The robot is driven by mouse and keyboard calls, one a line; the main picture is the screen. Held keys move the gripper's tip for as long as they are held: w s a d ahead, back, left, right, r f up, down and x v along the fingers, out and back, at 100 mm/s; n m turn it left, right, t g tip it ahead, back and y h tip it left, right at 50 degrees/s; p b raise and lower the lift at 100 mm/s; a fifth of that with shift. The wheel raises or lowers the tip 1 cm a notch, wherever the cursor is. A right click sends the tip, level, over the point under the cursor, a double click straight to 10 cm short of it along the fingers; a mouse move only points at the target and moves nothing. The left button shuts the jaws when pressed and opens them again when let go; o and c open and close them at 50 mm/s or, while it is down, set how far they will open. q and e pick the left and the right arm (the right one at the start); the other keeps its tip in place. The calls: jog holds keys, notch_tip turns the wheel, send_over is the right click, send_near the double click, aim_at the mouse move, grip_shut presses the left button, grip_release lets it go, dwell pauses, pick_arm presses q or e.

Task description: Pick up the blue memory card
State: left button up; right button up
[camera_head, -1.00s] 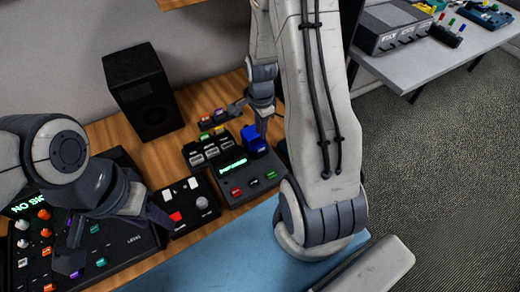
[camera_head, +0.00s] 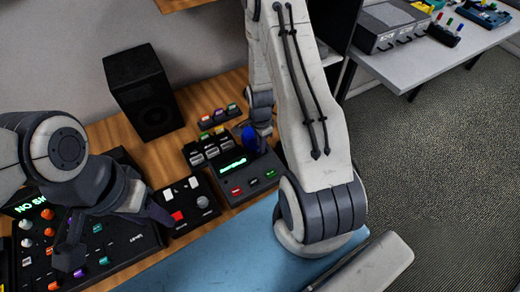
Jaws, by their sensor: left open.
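The blue memory card (camera_head: 249,138) shows as a small blue patch at the back of a dark box with a green display (camera_head: 232,166). My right gripper (camera_head: 258,130) is right beside it and partly covers it. Its fingers are too small and overlapped to tell whether they are open or shut, or whether they touch the card. My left gripper (camera_head: 112,234) is open and empty over the mixer panel at the lower left, well away from the card.
A rack with several coloured cards (camera_head: 219,117) and a slotted dark unit (camera_head: 202,150) stand behind and left. A button box (camera_head: 184,206) and the mixer panel (camera_head: 130,252) lie nearer. A black speaker (camera_head: 143,92) stands at the back. The blue mat (camera_head: 215,258) is clear.

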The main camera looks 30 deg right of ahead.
grip_shut()
jog(key=shift+r, duration=0.15)
